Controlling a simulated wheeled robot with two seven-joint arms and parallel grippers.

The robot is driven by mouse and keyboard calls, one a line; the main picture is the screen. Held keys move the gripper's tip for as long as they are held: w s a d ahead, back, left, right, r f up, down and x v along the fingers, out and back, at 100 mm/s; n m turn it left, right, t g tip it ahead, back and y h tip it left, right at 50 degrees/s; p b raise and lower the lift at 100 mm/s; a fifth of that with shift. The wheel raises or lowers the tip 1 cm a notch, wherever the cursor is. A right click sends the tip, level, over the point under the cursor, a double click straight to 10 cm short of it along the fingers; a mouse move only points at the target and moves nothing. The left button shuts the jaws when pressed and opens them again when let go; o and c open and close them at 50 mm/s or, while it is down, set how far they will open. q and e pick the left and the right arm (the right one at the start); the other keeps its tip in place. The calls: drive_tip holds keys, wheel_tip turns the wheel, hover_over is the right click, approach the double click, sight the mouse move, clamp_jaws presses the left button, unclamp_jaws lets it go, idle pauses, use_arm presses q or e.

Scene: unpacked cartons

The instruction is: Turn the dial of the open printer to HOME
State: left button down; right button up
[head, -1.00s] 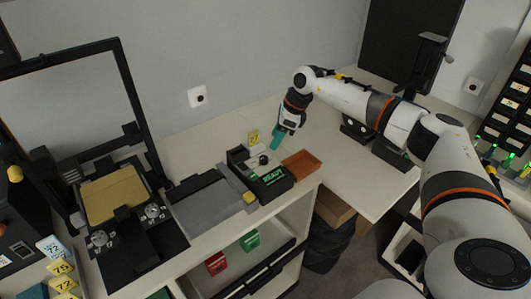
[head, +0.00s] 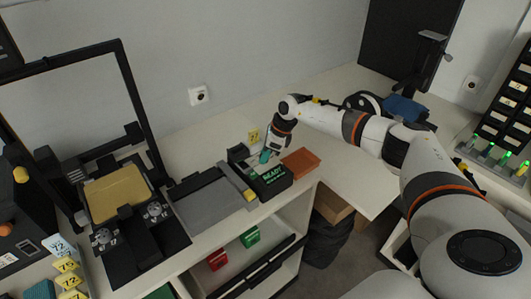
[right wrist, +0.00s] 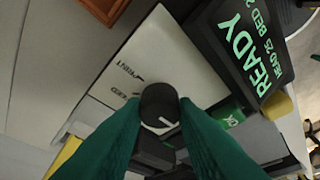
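The control box (head: 275,178) with a lit green READY display stands on the desk beside the open-frame printer (head: 118,195). In the right wrist view the READY display (right wrist: 245,50) is at upper right. A dark round dial (right wrist: 159,104) with a pale pointer mark sits on a pale panel (right wrist: 150,55) that carries small dark lettering. My right gripper (head: 266,156) is over this box; its green fingers stand either side of the dial in the right wrist view (right wrist: 160,112). The fingers are apart, and firm contact with the dial does not show. My left gripper is out of view.
An orange-brown tray (head: 300,162) lies right of the control box. A grey flat unit (head: 212,203) lies to its left. A yellow tag (head: 253,136) stands behind it. Red and green boxes sit on the shelf below.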

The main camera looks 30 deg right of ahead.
drive_tip(key=c, duration=0.4)
